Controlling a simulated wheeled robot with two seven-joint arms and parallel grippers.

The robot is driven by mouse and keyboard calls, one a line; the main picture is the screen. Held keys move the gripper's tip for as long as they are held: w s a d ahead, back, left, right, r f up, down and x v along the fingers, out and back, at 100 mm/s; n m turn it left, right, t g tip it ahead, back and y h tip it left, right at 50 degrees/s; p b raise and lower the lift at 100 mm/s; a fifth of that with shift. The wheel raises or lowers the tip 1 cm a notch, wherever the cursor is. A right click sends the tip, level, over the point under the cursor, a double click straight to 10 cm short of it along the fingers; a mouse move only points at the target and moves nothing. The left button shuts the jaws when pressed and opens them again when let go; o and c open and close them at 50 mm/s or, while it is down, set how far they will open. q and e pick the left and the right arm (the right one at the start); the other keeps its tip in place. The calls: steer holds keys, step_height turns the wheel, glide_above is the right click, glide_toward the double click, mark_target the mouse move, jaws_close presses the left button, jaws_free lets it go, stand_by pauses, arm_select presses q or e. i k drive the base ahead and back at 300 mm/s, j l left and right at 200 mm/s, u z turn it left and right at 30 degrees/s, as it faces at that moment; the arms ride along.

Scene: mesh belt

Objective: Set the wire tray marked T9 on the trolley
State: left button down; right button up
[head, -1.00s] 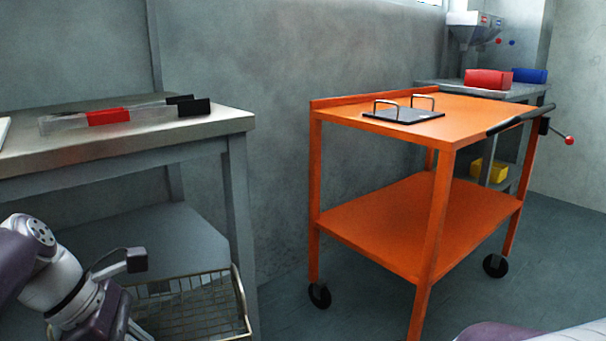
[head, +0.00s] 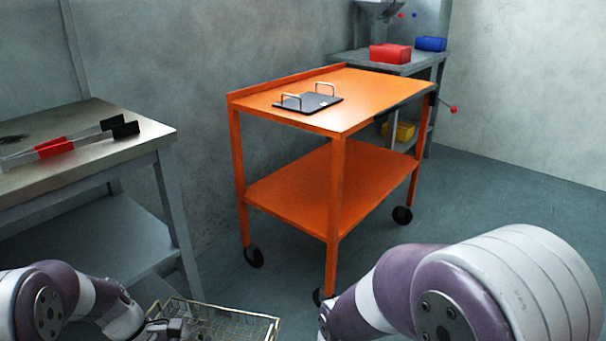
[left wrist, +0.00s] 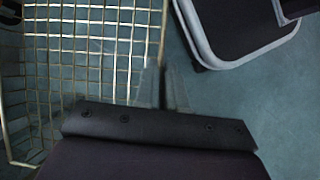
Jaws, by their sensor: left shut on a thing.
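A wire tray (head: 245,318) of brass-coloured mesh shows at the bottom edge of the head view, low in front of the trolley. My left gripper (head: 168,325) is shut on its left side. In the left wrist view the tray's mesh (left wrist: 95,48) fills the left, and the gripper fingers (left wrist: 165,88) are at its rim. No T9 mark is legible. The orange trolley (head: 385,93) stands ahead, with a top deck and a lower shelf (head: 300,188). My right arm comes in at bottom right; its gripper is out of view.
A black plate with two handles (head: 322,101) lies on the trolley's top, towards the left end; the rest of the top and the lower shelf are bare. A steel table (head: 100,165) with red and black tools is at left. A bench (head: 420,62) with red and blue boxes stands behind.

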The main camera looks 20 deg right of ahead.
mark_target(361, 85)
steer(key=i+l, duration=0.1)
steer(key=l, duration=0.4)
steer(key=i+l, duration=0.1)
steer(key=l, duration=0.35)
steer(key=i+l, duration=0.1)
steer(key=l, duration=0.9)
steer(key=i+l, duration=0.15)
steer(key=l, duration=0.3)
steer(key=i+l, duration=0.1)
steer(key=l, duration=0.4)
steer(key=i+l, duration=0.1)
steer(key=l, duration=0.4)
steer(key=i+l, duration=0.1)
steer(key=l, duration=0.35)
steer(key=z, duration=0.05)
